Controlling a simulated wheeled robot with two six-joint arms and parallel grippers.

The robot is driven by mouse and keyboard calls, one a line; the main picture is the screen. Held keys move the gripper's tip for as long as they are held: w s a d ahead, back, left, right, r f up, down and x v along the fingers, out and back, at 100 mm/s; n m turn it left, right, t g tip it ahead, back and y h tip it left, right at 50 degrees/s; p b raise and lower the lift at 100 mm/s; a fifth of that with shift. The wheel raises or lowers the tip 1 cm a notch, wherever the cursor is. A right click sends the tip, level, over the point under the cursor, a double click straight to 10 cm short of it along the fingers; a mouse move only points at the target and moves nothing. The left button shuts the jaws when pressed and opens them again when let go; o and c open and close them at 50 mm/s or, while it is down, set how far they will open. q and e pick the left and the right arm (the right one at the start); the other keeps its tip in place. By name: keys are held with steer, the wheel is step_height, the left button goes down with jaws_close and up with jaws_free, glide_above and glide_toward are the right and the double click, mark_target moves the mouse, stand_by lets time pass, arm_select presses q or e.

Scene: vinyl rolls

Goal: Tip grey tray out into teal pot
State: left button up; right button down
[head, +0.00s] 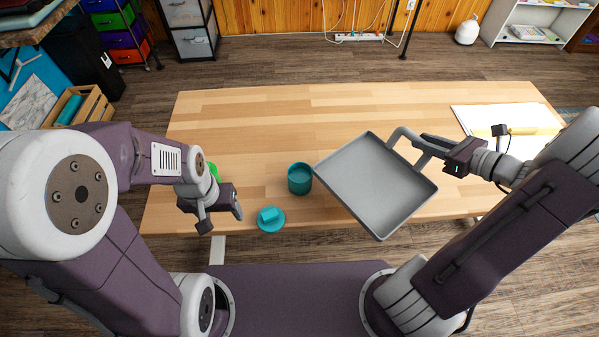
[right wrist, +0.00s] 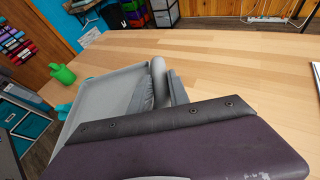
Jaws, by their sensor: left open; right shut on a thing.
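The grey tray (head: 372,187) is held above the table by its loop handle (head: 404,137). Its inside looks empty and it seems somewhat tilted; its left corner is close beside the teal pot in the picture. My right gripper (head: 428,148) is shut on that handle. The tray also shows in the right wrist view (right wrist: 104,98), partly hidden by my gripper. The teal pot (head: 300,180) stands upright on the table, left of the tray; its contents cannot be made out. My left gripper (head: 221,214) is open and empty, left of the pot.
A teal saucer (head: 279,225) with a small teal object (head: 268,214) on it lies near the front edge, between left gripper and pot. A green thing (head: 213,170) is partly hidden behind my left arm. Papers (head: 505,118) lie at right. The table's back half is clear.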

steer(key=s+d+r+p, duration=0.1)
steer(key=d+r+p, duration=0.3)
steer(key=d+p, duration=0.1)
steer(key=shift+s+d+r, duration=0.2)
steer(key=shift+a, duration=0.1)
stand_by(0.8)
